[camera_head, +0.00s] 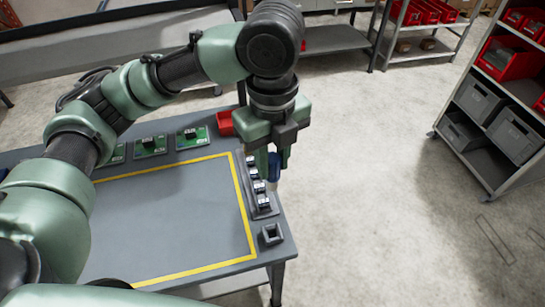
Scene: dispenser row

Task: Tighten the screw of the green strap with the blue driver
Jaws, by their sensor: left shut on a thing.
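My left gripper (274,162) points down over the right edge of the table, shut on the blue driver (273,170). Only a small blue part of the driver shows between the fingers, and its tip cannot be made out. Just below and left of it is a dark strip (264,209) with several small light-and-dark blocks (259,187) in a row. The gripper partly covers the far end of this row. I cannot pick out the green strap or its screw. My right gripper is not in view.
Green boards with black parts (150,147) (193,137) line the table's back edge. The yellow-framed area (185,215) is clear. Shelving (500,110) stands apart at right.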

